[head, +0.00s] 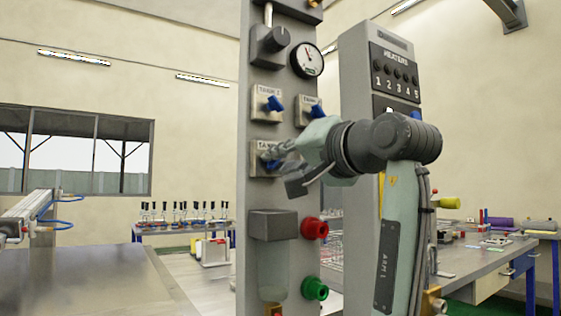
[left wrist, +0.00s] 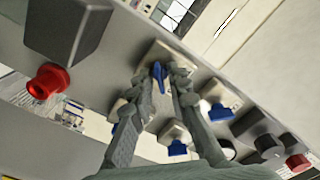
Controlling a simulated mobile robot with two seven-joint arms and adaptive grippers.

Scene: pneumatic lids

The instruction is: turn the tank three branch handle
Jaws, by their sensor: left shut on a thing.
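A grey upright panel carries branch valves with blue handles on pale plates labelled TANK. The lowest plate (head: 257,147), its number hidden, is partly covered by my left gripper (head: 277,162). In the left wrist view this valve's blue handle (left wrist: 158,76) stands between the two fingertips of my left gripper (left wrist: 165,80), which is shut on it. Two other blue handles, the upper left one (head: 274,103) and the upper right one (head: 316,111), sit above and apart from the gripper. My right gripper is in neither view.
Above the valves are a dark knob (head: 271,39) and a round gauge (head: 306,60). Below are a red fitting (head: 314,228) and a green fitting (head: 315,288). A heaters panel (head: 395,68) stands close on the right, behind my arm.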

